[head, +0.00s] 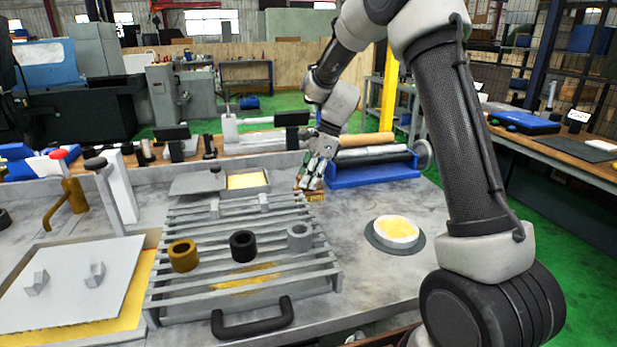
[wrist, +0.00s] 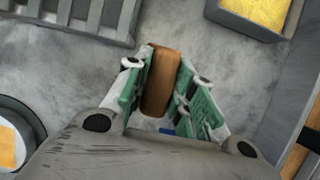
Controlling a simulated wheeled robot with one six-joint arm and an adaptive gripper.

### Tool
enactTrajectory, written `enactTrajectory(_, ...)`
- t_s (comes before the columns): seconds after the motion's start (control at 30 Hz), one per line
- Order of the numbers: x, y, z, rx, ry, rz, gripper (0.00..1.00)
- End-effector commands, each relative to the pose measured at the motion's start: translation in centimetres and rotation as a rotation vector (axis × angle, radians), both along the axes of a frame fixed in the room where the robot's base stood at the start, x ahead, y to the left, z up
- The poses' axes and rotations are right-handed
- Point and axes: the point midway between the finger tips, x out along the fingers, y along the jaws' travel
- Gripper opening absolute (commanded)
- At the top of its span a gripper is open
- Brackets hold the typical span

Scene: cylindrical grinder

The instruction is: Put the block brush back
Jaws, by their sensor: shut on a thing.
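The block brush is a brown wooden block (wrist: 161,80) between my two fingers in the wrist view. In the head view its brown edge (head: 314,196) shows just below my fingertips. My gripper (head: 311,183) is shut on it, with the green-padded fingers (wrist: 165,85) on either side. It is low over the grey bench, between the slatted rack and the blue roll holder. I cannot tell whether the brush touches the bench. Its bristles are not visible.
The slatted rack (head: 235,290) with three rings stands in front left. A blue holder (head: 375,174) with rolls is at right. A shallow tray with a yellow pad (head: 248,180) lies behind the rack. A round yellow-topped dish (head: 396,230) sits at right, with bare bench around it.

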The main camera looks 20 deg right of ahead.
Motion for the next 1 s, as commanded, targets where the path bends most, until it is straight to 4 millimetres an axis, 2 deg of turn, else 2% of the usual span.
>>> enactTrajectory(0.03,0.0,0.0,-0.1,0.000,0.000,0.000,0.28)
enactTrajectory(0.13,0.0,0.0,-0.1,0.000,0.000,0.000,0.46)
enactTrajectory(0.43,0.0,0.0,0.0,0.000,0.000,0.000,0.46)
enactTrajectory(0.53,0.0,-0.2,0.6,0.000,-0.002,-0.001,0.46)
enactTrajectory(0.67,0.1,-1.0,2.6,-0.001,-0.004,-0.002,0.46)
enactTrajectory(1.0,0.0,-3.8,9.3,0.000,-0.002,-0.002,0.46)
